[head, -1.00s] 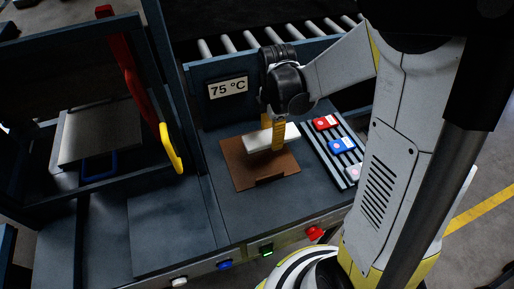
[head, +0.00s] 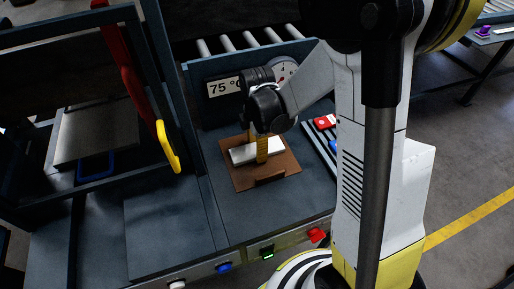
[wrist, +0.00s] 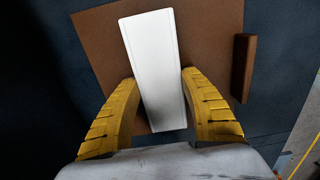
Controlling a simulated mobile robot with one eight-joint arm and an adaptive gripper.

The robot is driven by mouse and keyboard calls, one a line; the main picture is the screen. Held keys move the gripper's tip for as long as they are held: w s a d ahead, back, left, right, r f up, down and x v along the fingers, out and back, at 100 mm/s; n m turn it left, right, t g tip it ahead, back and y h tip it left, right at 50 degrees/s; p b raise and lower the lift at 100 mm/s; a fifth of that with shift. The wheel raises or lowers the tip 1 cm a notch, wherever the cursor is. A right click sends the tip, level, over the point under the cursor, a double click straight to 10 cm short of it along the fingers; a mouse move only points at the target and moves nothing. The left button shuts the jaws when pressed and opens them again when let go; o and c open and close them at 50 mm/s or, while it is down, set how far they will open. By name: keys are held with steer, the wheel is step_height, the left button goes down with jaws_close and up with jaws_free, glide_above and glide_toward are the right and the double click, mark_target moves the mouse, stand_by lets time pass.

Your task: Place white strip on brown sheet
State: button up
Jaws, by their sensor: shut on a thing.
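The white strip (wrist: 153,62) is a plain pale bar between my gripper's yellow fingers in the wrist view. It also shows in the head view (head: 242,154), partly hidden behind a finger. My gripper (head: 262,160) is shut on the strip. The brown sheet (wrist: 215,45) lies flat on the dark worktop under the strip, with a raised brown tab at one edge. In the head view the strip is over the middle of the brown sheet (head: 240,178). I cannot tell whether it touches the sheet or is just above it.
A press with a red lever and yellow handle (head: 168,147) stands at the left. A 75 °C display (head: 224,87) and rollers are behind. Buttons line the front edge.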

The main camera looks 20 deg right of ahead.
steer(key=o, duration=1.3)
steer(key=shift+r, duration=0.1)
step_height(320, 180, up, 12)
steer(key=p, duration=0.4)
steer(key=s+r+m+t, duration=0.7)
steer(key=s+r+m, duration=0.3)
steer(key=m, duration=0.8)
steer(key=shift+s+b, duration=0.3)
steer(key=shift+s, duration=1.05)
